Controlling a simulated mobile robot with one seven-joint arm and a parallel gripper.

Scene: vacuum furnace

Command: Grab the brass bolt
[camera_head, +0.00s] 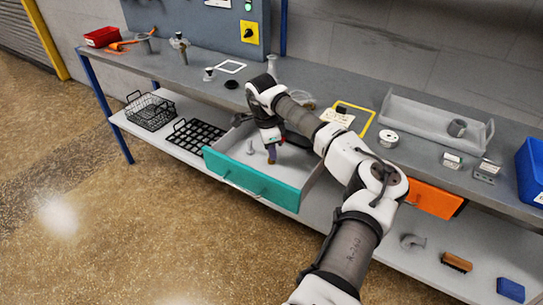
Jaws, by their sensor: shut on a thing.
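The teal-fronted drawer (252,183) hangs open below the workbench. My gripper (271,148) points down into it, over the right part of its pale floor. The gripper is shut on a small brownish piece, the brass bolt (271,156), which shows just under the fingertips. The jaws hide most of it, and I cannot tell whether it touches the drawer floor. A grey metal bolt (250,147) stands in the drawer to the left of the gripper, apart from it.
The workbench top (200,62) runs behind the drawer, with a white tray (431,121) at the right. An orange drawer front (434,199) is right of my arm. On the lower shelf are a black wire basket (150,112) and a black grid rack (194,138). Floor at left is clear.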

